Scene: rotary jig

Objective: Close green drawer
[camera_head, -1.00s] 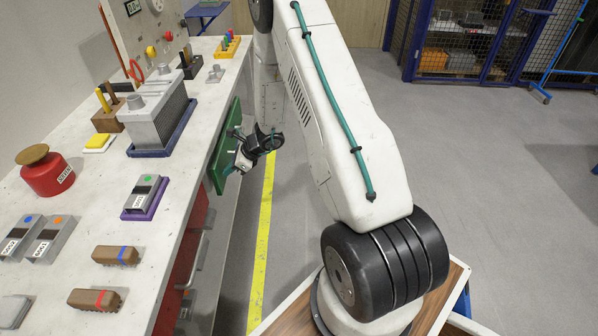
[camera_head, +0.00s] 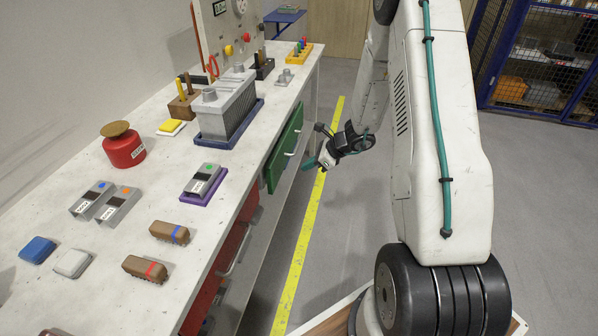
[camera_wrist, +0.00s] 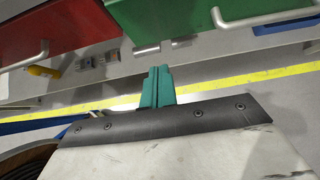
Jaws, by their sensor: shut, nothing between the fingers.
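The green drawer (camera_head: 283,156) is in the bench's front side, below the top, in the head view. Its front stands at the bench edge; I cannot tell whether a small gap remains behind it. The drawer front also shows at the top of the wrist view (camera_wrist: 165,28), with a silver handle (camera_wrist: 228,22). My gripper (camera_head: 309,164) is off the bench, to the right of the green front and seemingly apart from it. In the wrist view its teal fingers (camera_wrist: 157,84) are together and empty, with the green front beyond them.
A red drawer (camera_wrist: 50,25) with a silver handle is beside the green one. The bench top (camera_head: 130,205) holds a battery-like grey block, a red weight and several small parts. A yellow floor line (camera_head: 310,220) runs alongside. The floor to the right is open up to a blue cage.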

